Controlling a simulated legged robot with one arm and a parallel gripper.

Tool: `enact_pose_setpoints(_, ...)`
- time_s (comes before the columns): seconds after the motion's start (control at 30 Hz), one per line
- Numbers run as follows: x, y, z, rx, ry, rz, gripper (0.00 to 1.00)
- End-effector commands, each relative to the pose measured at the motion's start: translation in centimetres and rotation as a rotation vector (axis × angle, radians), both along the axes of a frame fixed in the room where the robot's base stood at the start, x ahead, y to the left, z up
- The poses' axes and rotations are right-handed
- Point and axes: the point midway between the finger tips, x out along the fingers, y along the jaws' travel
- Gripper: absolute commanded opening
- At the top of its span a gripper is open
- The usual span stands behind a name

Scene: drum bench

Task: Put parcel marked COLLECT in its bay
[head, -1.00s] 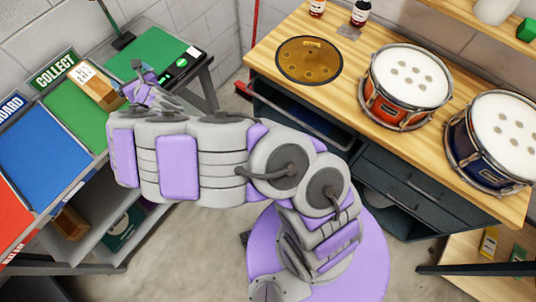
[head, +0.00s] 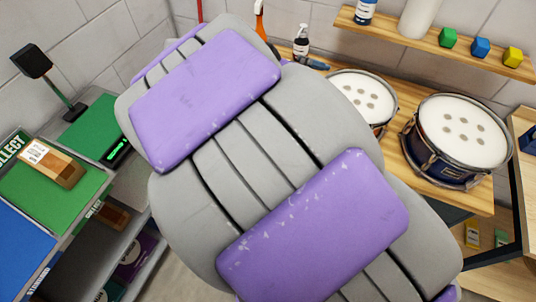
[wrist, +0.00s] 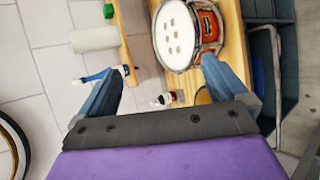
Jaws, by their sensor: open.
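A brown parcel (head: 50,163) with a white printed label lies on the green bay (head: 88,200) behind the COLLECT sign (head: 10,150). The sign is cut by the left picture edge, and any mark on the parcel is too small to read. My gripper (wrist: 162,65) shows in the wrist view, with its two blue-grey fingers spread apart and nothing between them. It faces the drum bench, well away from the parcel. In the head view my arm fills the middle and hides the gripper.
A blue bay (head: 20,245) adjoins the green one. A scanner-like black device on a stand (head: 38,68) rises behind. A brown box (head: 112,215) sits on the lower shelf. Drums (head: 458,135) and bottles (head: 301,42) stand on the wooden bench, below a wall shelf (head: 440,52).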

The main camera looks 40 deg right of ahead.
Motion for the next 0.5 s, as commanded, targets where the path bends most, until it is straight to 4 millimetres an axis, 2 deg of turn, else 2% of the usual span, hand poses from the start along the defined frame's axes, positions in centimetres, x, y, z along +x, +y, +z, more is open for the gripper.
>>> enact_pose_setpoints(0.03, -2.9, 1.4, -1.9, 0.130, -0.019, -0.065, 1.00)
enact_pose_setpoints(0.1, -6.0, 4.4, -4.6, 0.314, -0.031, -0.139, 1.00)
enact_pose_setpoints(0.17, -8.2, 7.5, -6.4, 0.467, -0.035, -0.187, 1.00)
enact_pose_setpoints(0.2, -9.5, 9.7, -7.3, 0.564, -0.036, -0.213, 1.00)
enact_pose_setpoints(0.3, -11.9, 14.7, -8.6, 0.765, -0.027, -0.253, 1.00)
enact_pose_setpoints(0.4, -13.3, 18.3, -9.0, 0.902, -0.019, -0.268, 1.00)
enact_pose_setpoints(0.5, -13.9, 20.3, -8.9, 0.976, -0.014, -0.274, 1.00)
